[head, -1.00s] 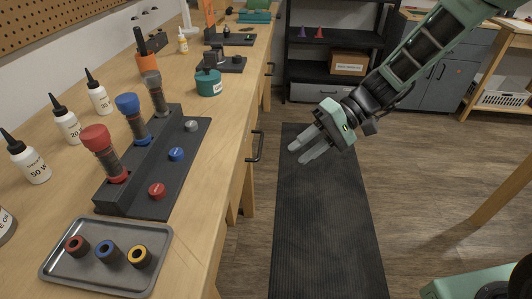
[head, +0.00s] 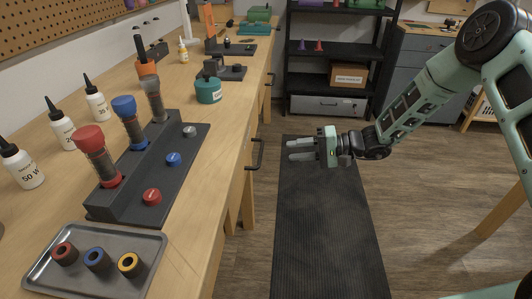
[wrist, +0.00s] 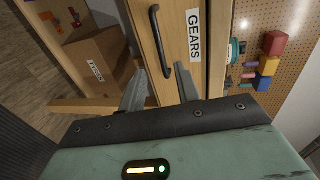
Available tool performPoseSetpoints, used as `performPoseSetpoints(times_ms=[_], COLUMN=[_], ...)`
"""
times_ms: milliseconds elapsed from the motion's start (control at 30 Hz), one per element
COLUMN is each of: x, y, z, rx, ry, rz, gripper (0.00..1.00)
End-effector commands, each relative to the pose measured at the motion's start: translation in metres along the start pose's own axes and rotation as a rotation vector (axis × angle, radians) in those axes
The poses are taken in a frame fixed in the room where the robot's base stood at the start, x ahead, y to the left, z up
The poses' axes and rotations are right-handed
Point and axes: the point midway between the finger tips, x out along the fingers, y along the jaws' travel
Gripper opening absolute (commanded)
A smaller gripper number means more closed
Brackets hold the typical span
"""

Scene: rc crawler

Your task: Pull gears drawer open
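The gears drawer (wrist: 175,92) has a light wooden front with a white GEARS label (wrist: 193,35) in the wrist view. Its black bar handle (wrist: 160,40) shows there ahead of my fingers. In the head view a black handle (head: 258,153) sticks out from the workbench side. My gripper (head: 288,150) is in front of it, to its right, with fingers pointing at the bench. In the wrist view my gripper (wrist: 160,68) is open and empty. The right fingertip overlaps the handle's lower end in the picture; I cannot tell whether they touch. The drawer looks shut.
The workbench top (head: 208,165) holds a shock stand (head: 150,185), bottles and a grey tray (head: 85,285). A dark mat (head: 325,240) lies on the floor below my gripper. A black shelf (head: 335,50) stands behind. A cardboard box (wrist: 97,62) shows in the wrist view.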

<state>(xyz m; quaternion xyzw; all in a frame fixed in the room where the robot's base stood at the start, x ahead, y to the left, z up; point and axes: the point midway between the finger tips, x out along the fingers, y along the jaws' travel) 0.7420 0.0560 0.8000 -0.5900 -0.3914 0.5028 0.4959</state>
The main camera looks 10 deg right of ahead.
Motion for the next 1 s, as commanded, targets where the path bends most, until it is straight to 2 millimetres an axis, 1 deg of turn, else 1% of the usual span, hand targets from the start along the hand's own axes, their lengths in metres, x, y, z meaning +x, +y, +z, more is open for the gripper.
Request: performPoseSetpoints(times_ms=[33, 200, 300, 400, 600, 900, 967, 1000], x=[0.012, 0.047, 0.065, 0.078, 0.091, 0.093, 0.093, 0.093], y=[-0.001, -0.001, -0.001, -0.001, 0.000, 0.000, 0.000, 0.000], z=[0.001, 0.001, 0.001, 0.001, 0.000, 0.000, 0.000, 0.000], rx=[0.000, 0.000, 0.000, 0.000, 0.000, 0.001, 0.000, 0.000], ry=[-0.004, -0.003, -0.003, -0.002, -0.001, 0.000, 0.000, 0.000], rz=[-0.001, 0.000, -0.001, 0.001, 0.000, 0.000, 0.000, 0.000], gripper=[0.32, 0.32, 0.32, 0.32, 0.32, 0.32, 0.16, 0.05])
